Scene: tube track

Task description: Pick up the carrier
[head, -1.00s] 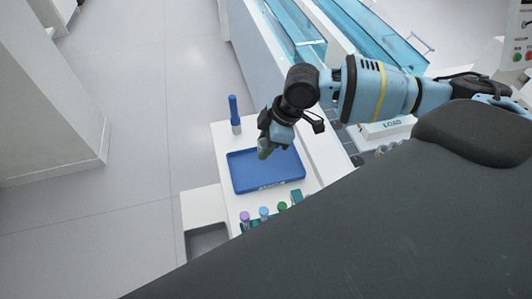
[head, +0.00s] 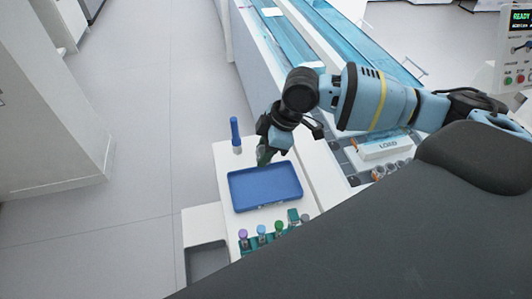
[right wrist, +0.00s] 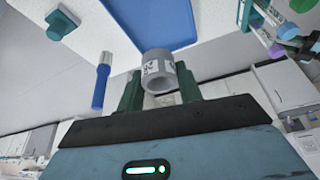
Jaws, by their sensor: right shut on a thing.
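The carrier (right wrist: 160,75) is a grey, hollow cylinder with a dark printed code on its side, in the right wrist view. My right gripper (right wrist: 160,92) has its green fingers on either side of it and is shut on it. In the head view the right gripper (head: 264,158) points down by the back edge of the blue tray (head: 265,208); the carrier cannot be made out there. The carrier appears held clear of surfaces. My left gripper is not in view.
A blue-capped upright stick (head: 235,135) stands behind the tray. Several capped tubes (head: 262,236) stand along the front of the white table. Right of it are the LOAD station (head: 385,148), grey round pieces (head: 379,172) and the blue track (head: 350,45). A control panel (head: 517,50) reads READY.

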